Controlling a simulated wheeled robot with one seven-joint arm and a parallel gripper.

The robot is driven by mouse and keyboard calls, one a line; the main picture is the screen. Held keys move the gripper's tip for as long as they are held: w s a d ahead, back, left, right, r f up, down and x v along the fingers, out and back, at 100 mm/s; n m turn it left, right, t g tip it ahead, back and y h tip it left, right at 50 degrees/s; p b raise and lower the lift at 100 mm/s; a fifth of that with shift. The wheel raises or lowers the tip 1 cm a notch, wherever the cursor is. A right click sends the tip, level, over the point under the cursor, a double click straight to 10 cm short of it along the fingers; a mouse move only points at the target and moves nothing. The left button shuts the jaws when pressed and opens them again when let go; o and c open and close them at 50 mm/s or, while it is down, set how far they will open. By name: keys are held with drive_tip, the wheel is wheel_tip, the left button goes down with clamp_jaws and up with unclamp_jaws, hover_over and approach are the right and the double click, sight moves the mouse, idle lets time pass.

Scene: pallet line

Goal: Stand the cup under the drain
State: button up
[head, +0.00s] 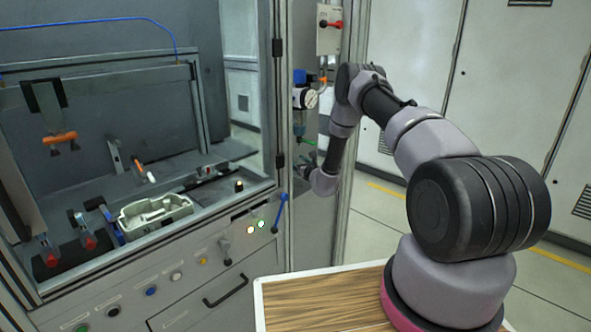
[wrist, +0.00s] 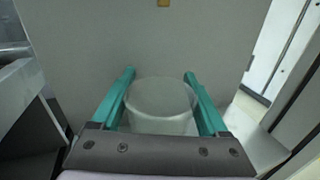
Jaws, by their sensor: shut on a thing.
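A pale, translucent round cup (wrist: 160,105) sits between the two teal fingers of my gripper (wrist: 159,75) in the wrist view. My gripper is shut on it, one finger along each side, and the cup looks empty. In the head view my gripper (head: 307,146) is small and partly hidden at the side of the machine, below a filter-regulator unit (head: 304,98) with a round gauge. The drain itself is too small to make out. The cup cannot be told clearly in the head view.
A cabinet post (head: 281,110) stands left of my gripper. A switch box (head: 329,30) with a red handle hangs above. In the wrist view a grey panel (wrist: 140,40) faces the gripper, with a metal edge (wrist: 25,100) close at the left.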

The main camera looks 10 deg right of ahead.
drive_tip(key=shift+w+a+f, duration=0.1)
drive_tip(key=shift+w+f, duration=0.05)
drive_tip(key=shift+f, duration=1.75)
drive_tip(key=o, duration=1.2)
drive_tip(key=shift+f, duration=0.1)
drive_tip(key=v, duration=1.2)
